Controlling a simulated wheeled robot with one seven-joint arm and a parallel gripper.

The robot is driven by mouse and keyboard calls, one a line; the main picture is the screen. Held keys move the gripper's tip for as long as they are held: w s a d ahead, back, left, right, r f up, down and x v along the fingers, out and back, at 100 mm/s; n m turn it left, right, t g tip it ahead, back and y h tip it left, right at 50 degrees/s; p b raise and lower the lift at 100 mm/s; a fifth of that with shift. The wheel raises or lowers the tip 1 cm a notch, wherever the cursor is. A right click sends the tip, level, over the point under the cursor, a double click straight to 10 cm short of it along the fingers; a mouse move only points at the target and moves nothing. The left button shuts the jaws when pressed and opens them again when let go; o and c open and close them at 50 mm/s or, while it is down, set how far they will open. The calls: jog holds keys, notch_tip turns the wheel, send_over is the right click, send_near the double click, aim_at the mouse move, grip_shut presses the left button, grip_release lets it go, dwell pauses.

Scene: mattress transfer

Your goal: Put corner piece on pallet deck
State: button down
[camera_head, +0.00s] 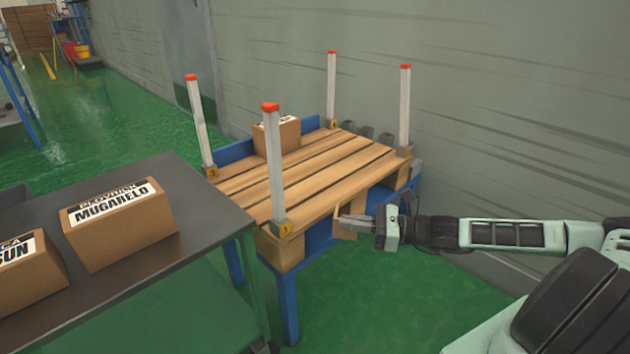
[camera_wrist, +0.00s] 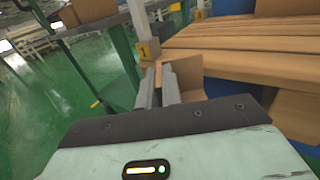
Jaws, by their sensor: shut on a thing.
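The pallet deck (camera_head: 318,180) is a slatted wooden platform on a blue frame, with a white red-topped post at each corner. It also shows at the right of the wrist view (camera_wrist: 250,65). In the wrist view, the corner piece (camera_wrist: 196,76) shows around and beyond the fingers of my gripper (camera_wrist: 167,72). Whether the piece touches the deck edge is unclear.
A cardboard box (camera_head: 277,134) sits at the deck's far left edge. Small grey blocks (camera_head: 365,131) stand along the far side. The near post (camera_head: 274,170) bears a yellow label. A dark table (camera_head: 190,245) with labelled boxes (camera_head: 120,222) stands at left. Most deck slats are clear.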

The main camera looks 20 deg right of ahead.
jog(key=shift+f+p, duration=0.25)
jog(key=shift+p, duration=0.1)
jog(key=shift+s+a+r, duration=0.15)
